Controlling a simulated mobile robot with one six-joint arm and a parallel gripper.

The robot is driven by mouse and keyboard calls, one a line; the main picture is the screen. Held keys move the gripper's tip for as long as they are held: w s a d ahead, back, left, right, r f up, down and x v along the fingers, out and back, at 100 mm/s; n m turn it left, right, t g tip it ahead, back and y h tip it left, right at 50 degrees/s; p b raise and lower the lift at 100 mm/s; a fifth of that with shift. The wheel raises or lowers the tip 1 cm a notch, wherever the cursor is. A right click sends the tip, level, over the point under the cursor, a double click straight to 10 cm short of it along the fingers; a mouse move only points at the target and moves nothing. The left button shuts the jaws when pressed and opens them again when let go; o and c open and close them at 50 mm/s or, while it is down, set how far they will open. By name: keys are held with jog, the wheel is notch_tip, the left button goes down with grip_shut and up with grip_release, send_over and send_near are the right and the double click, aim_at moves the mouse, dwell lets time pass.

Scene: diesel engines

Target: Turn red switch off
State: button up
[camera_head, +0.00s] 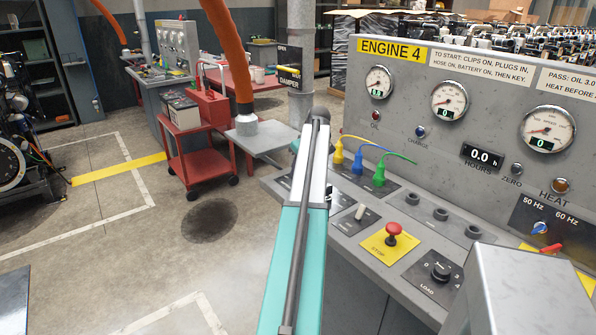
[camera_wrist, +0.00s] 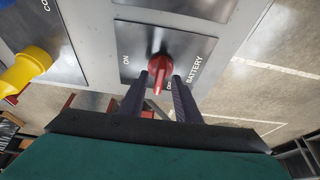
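The red switch (camera_wrist: 159,68) sits on a dark plate with the words ON and BATTERY and a partly covered OFF label, in the wrist view. Its handle points down in the picture, toward my gripper, close to the OFF label. My gripper (camera_wrist: 160,82) has its two dark fingers apart, one on each side of the red handle. Whether either finger touches the handle, I cannot tell. In the head view my teal arm hides the switch and the gripper.
A yellow plug (camera_wrist: 27,70) is left of the switch plate. In the head view, a red stop button (camera_head: 393,231), a load knob (camera_head: 440,271) and yellow, blue and green plugs share the console. A red cart (camera_head: 199,150) stands at left on open floor.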

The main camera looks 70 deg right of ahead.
jog(key=b+v, duration=0.1)
jog(key=v, duration=1.3)
jog(key=shift+w+f, duration=0.1)
jog(key=shift+w, duration=0.05)
